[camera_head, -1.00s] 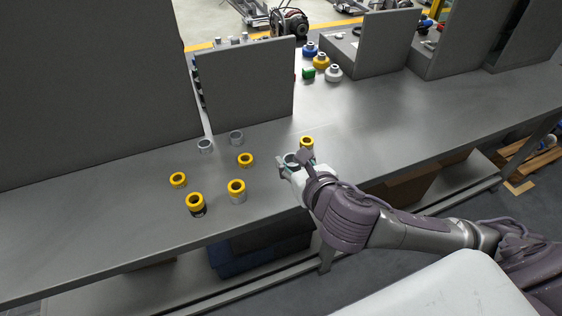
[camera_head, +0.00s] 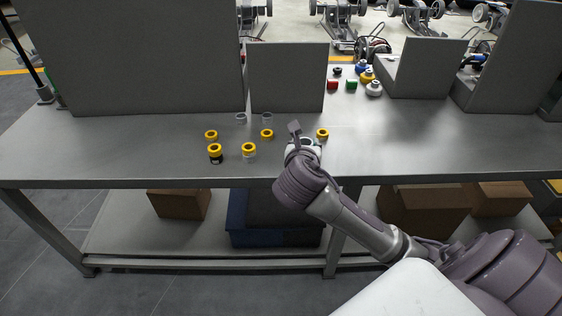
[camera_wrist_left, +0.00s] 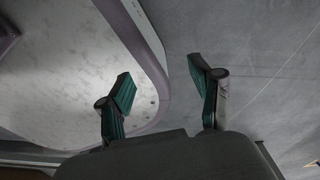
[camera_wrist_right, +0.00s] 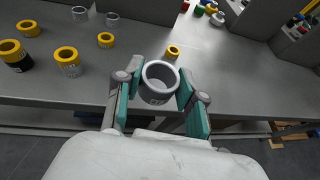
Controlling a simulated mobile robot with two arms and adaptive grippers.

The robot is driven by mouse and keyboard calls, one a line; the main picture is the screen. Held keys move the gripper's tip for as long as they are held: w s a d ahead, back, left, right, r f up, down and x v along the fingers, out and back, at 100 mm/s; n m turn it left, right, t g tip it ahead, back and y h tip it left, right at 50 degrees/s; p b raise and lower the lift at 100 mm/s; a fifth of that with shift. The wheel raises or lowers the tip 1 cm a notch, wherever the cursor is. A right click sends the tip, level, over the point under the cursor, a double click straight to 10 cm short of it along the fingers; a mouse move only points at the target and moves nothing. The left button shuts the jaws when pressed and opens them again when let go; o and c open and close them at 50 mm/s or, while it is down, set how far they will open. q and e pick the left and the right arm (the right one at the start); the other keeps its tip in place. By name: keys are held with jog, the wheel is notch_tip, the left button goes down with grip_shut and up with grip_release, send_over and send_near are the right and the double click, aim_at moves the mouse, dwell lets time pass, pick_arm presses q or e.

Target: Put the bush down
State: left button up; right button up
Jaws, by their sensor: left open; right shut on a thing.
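My right gripper (camera_wrist_right: 159,84) is shut on a grey metal bush (camera_wrist_right: 157,92), a short open ring held upright between its green-lined fingers in the right wrist view. The bush is over the front part of the grey table (camera_head: 420,150); whether it touches the top I cannot tell. In the head view my right gripper (camera_head: 305,139) largely hides the bush. My left gripper (camera_wrist_left: 160,85) is open and empty in the left wrist view, away from the table.
Several yellow-topped bushes stand left of the right gripper, one of them (camera_head: 249,149) close to the front edge. Another yellow bush (camera_head: 322,133) stands just behind it. Two grey rings (camera_head: 241,118) stand near a grey panel (camera_head: 285,78).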

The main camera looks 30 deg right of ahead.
jog(key=d+f+m+g+h, duration=0.1)
jog(key=d+f, duration=0.1)
jog(key=d, duration=0.1)
jog(key=b, duration=0.2)
send_over(283, 154)
jog(key=s+a, duration=0.2)
jog(key=s, duration=0.1)
jog(key=f, duration=0.5)
jog(key=shift+w+d+f, duration=0.2)
jog(key=shift+f, duration=0.15)
jog(key=shift+w+f, duration=0.15)
notch_tip(283, 154, down, 3)
jog(key=shift+f, duration=0.45)
pick_arm(q)
jog(key=shift+w+a+f, duration=0.15)
jog(key=shift+w+f, duration=0.4)
jog(key=shift+w, duration=0.1)
jog(key=shift+w+a+f, duration=0.15)
jog(key=shift+w+f, duration=0.4)
jog(key=shift+w, duration=0.05)
